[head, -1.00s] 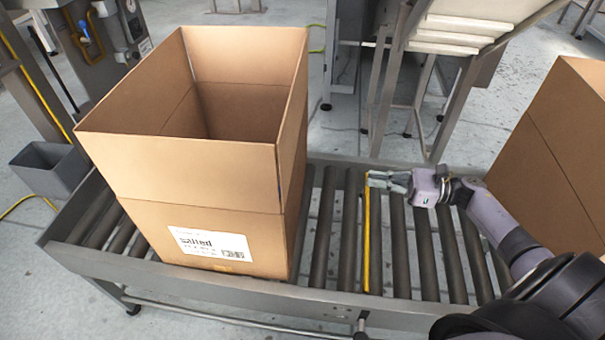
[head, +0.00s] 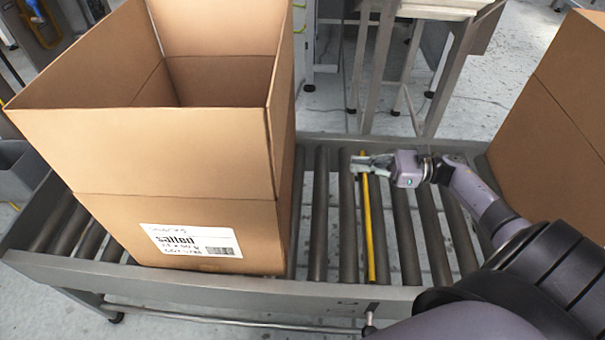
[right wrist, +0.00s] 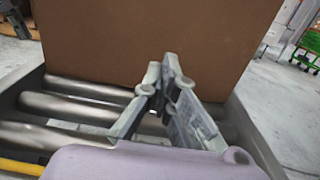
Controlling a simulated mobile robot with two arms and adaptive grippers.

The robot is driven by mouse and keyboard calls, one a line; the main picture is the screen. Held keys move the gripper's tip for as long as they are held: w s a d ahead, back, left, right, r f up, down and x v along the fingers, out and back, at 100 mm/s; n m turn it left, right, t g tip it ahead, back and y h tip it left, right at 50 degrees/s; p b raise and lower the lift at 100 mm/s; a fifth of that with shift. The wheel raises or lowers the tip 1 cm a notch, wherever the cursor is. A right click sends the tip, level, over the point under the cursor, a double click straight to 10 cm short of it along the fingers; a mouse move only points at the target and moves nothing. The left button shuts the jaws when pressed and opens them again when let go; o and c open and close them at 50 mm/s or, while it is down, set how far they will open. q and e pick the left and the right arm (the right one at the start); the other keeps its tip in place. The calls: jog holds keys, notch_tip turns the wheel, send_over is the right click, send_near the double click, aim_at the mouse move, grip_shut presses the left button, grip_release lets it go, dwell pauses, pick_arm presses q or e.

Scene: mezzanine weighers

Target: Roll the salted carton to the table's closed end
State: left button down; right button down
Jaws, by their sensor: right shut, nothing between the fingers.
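The salted carton (head: 180,155) is a tall open-topped brown box with a white "salted" label (head: 192,241). It stands upright on the left part of the roller table (head: 200,279). A brown carton wall (right wrist: 150,45) fills the upper part of the right wrist view. My right gripper (head: 357,164) is right of the salted carton in the head view, above the rollers and apart from the box. Its fingers are shut and empty; they also show in the right wrist view (right wrist: 160,75). My left gripper is out of view.
A second brown carton (head: 560,120) stands at the right on the table. A yellow bar (head: 369,235) lies across the rollers between the cartons. A grey bin (head: 15,170) stands at the left. A metal frame stands behind the table.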

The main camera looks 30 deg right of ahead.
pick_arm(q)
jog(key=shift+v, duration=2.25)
pick_arm(e)
jog(key=f+x, duration=0.1)
jog(key=x, duration=1.3)
jog(key=shift+f, duration=0.15)
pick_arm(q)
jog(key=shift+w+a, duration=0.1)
pick_arm(e)
jog(key=shift+a, duration=0.1)
